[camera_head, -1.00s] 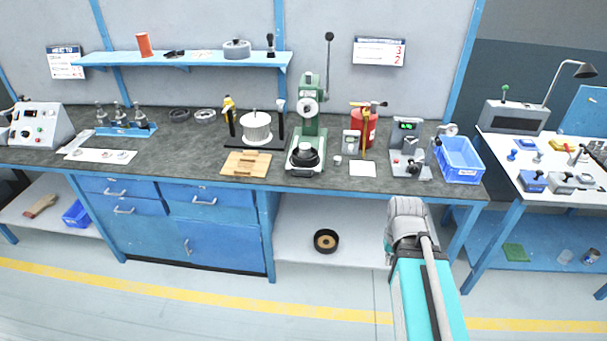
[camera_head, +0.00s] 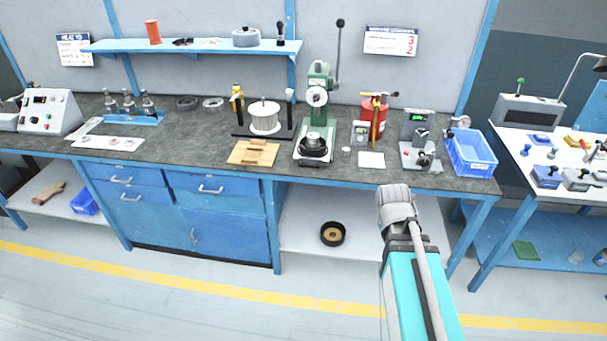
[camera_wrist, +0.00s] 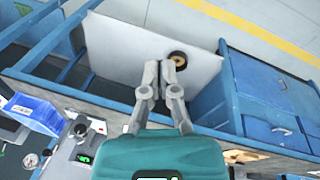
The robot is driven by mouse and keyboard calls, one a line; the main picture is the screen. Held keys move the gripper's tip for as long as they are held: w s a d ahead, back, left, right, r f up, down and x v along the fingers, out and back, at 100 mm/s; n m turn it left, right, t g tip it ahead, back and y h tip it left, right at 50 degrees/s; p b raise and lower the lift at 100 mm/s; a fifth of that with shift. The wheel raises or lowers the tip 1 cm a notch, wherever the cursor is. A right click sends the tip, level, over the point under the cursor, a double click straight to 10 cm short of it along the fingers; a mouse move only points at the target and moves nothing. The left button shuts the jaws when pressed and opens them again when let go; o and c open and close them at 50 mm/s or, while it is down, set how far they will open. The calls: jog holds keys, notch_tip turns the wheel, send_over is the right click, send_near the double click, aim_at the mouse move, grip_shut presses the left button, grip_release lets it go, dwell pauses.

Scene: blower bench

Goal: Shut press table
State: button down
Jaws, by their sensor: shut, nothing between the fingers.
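The green press (camera_head: 318,97) stands upright on the bench, with its long lever raised. Its pale table (camera_head: 313,155) sits low at the front, near the bench edge, with a round black part (camera_head: 314,146) on it. I cannot tell how far the table is slid out. My gripper (camera_wrist: 165,66) shows in the wrist view, with its fingertips together and empty. It hangs in front of the bench, over the lower shelf in that picture. The press is not clearly visible in the wrist view.
A wooden board (camera_head: 253,153) and a spool stand (camera_head: 264,118) are left of the press. A small meter (camera_head: 360,133), a red cylinder (camera_head: 374,117), a test device (camera_head: 417,140) and a blue bin (camera_head: 470,154) are right of it. A black ring (camera_head: 332,234) lies on the lower shelf.

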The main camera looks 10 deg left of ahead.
jog(key=w+a+f+n+t+h+b, duration=0.1)
jog(key=w+a+f+n+t+b, duration=0.1)
jog(key=w+a+n+t+b, duration=0.45)
jog(key=w+a+f+n+t+h+b, duration=0.2)
jog(key=w+a+n+b, duration=0.2)
jog(key=w+n, duration=0.55)
jog(key=w+a+n+t+y+b, duration=0.2)
jog(key=w+a+n+b, duration=0.1)
jog(key=a+n, duration=0.5)
jog(key=w+a+n+t+y+b, duration=0.2)
jog(key=w+a+n+t+b, duration=0.1)
jog(key=a+n, duration=0.5)
jog(key=shift+w+a+r+t+b, duration=0.15)
jog(key=shift+w+a+t+b, duration=0.2)
jog(key=shift+a, duration=0.85)
jog(key=w+f+b, duration=0.1)
jog(key=w, duration=0.3)
jog(key=w+f+b, duration=0.1)
jog(key=w, duration=0.8)
jog(key=shift+w+d+f+b, duration=0.2)
jog(key=shift+w+f+b, duration=0.1)
jog(key=shift+f+b, duration=0.1)
